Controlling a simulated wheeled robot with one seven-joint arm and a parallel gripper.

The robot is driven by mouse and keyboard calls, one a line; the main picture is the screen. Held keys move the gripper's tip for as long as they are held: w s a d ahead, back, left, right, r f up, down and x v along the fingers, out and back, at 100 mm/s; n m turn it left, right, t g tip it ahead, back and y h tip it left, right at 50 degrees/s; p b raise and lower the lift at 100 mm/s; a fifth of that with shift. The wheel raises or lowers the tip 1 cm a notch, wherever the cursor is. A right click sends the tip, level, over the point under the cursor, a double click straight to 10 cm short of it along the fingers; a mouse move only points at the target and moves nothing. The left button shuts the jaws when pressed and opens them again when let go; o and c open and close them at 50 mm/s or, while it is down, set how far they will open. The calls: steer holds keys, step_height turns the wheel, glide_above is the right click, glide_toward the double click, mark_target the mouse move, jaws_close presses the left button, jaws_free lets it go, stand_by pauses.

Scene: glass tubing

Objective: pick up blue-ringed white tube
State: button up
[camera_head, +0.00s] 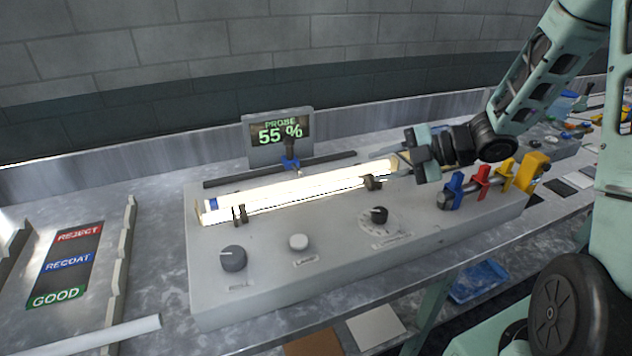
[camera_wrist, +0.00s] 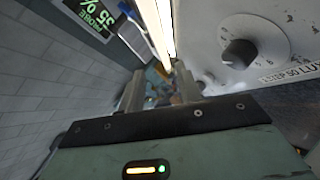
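A brightly glowing white tube (camera_head: 300,187) lies across the grey test bench (camera_head: 330,255), resting in small dark holders. A blue band (camera_head: 211,204) shows at its left end; the glare hides whether it is one tube or two side by side. My gripper (camera_head: 398,164) is at the tube's right end. In the wrist view the glowing tube (camera_wrist: 156,25) runs away from between my two separated fingers (camera_wrist: 161,86), which look open. I cannot tell whether they touch it.
A probe display (camera_head: 279,134) reading 55 % stands behind the tube, with a blue-clipped probe (camera_head: 290,160) over it. Knobs (camera_head: 233,258) line the bench front. Blue, red and yellow clamps (camera_head: 482,182) stand right. A sorting board (camera_head: 67,262) and an unlit white tube (camera_head: 128,334) lie left.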

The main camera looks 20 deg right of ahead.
glide_toward(318, 180)
steer(key=x, duration=0.4)
steer(key=shift+s+d+f+p, duration=0.1)
steer(key=shift+p, duration=0.3)
steer(key=shift+p+x, duration=0.75)
steer(key=shift+x, duration=1.95)
jaws_close()
